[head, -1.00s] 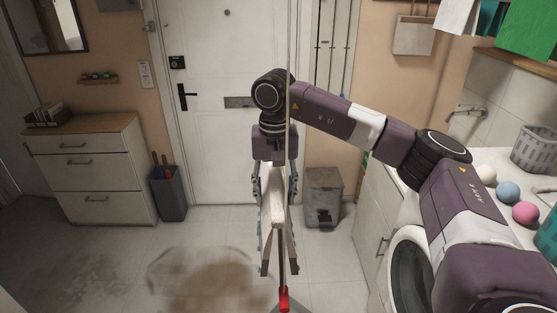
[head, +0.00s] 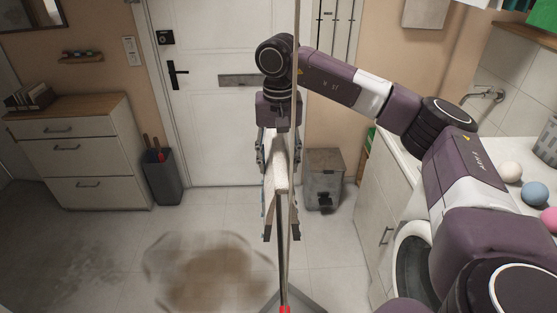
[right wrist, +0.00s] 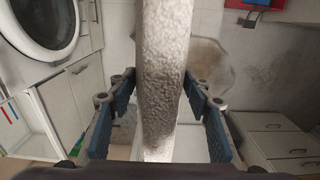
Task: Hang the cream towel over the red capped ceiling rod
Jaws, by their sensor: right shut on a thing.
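The cream towel (head: 280,172) is a narrow, edge-on bundle between the fingers of my right gripper (head: 281,237), in the middle of the head view. The gripper points down and is shut on it. In the right wrist view the towel (right wrist: 165,75) is a thick, rough strip running from top to bottom between the blue finger pads. The rod (head: 295,60) is a thin, pale line crossing the head view from top to bottom, in front of the gripper. Its red cap (head: 285,309) shows at the bottom edge. I cannot tell whether towel and rod touch. My left gripper is out of view.
A white drawer unit (head: 85,165) and a grey bin with handles (head: 160,175) stand at the left. A grey pedal bin (head: 324,180) is behind the gripper. A washing machine (head: 412,265) and counter are at the right. A brown stain (head: 205,275) marks the open floor.

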